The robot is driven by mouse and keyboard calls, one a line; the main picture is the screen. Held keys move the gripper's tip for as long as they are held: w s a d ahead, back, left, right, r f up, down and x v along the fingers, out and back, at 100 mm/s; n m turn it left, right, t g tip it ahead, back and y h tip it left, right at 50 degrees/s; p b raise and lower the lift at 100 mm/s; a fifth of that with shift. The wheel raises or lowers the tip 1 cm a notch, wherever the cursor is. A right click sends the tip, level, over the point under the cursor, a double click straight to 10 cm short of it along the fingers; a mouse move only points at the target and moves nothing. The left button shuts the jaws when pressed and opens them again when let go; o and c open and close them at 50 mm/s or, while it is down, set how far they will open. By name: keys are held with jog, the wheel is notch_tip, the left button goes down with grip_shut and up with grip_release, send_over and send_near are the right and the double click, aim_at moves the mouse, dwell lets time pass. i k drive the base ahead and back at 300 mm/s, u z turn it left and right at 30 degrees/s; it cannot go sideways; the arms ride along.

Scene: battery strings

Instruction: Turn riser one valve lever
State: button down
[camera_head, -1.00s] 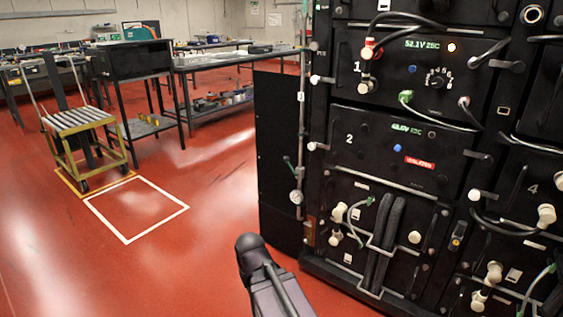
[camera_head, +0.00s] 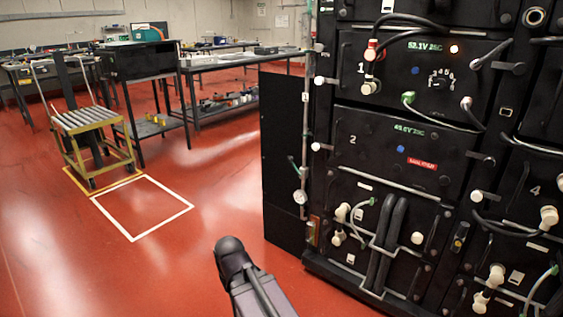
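A thin vertical riser pipe (camera_head: 305,110) runs down the left edge of the black battery rack. A small greenish lever (camera_head: 292,162) sticks out to the left of it, just above a round pale gauge (camera_head: 300,197). Which way the lever is set is too small to tell. A dark section of my own arm rises from the bottom middle, to the left of the rack and below the gauge, apart from the pipe. My gripper is not in view.
The rack holds module 1 (camera_head: 420,75) and module 2 (camera_head: 390,150), with cables and pale knobs protruding. A black panel (camera_head: 282,150) stands behind the riser. A roller cart (camera_head: 90,120) and workbenches stand at left.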

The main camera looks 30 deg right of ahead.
aim_at(290, 158)
jog(key=i, duration=0.95)
